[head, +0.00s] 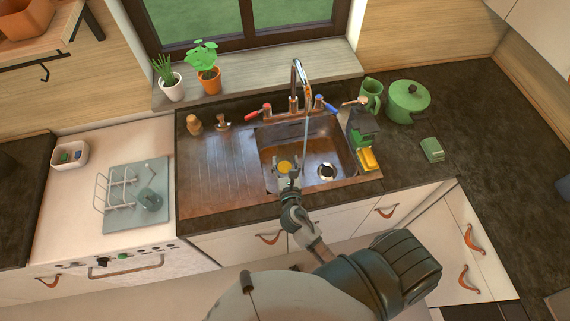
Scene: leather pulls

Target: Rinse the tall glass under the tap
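My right gripper (287,172) is over the left part of the sink basin (345,150), pointing away from me. No other tall glass is clear in view. The tap (297,85) stands behind the basin, its spout curving forward. A thin pale streak (306,130) drops from the spout into the basin, right of my gripper, and looks like running water. My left gripper is not in view.
A dark bottle (362,130) and a yellow sponge (368,159) stand at the sink's right edge. A green jug (371,94), green pot (408,101) and green box (432,149) are farther right. A dish rack (122,190) is at left. The ribbed drainboard (217,170) is mostly clear.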

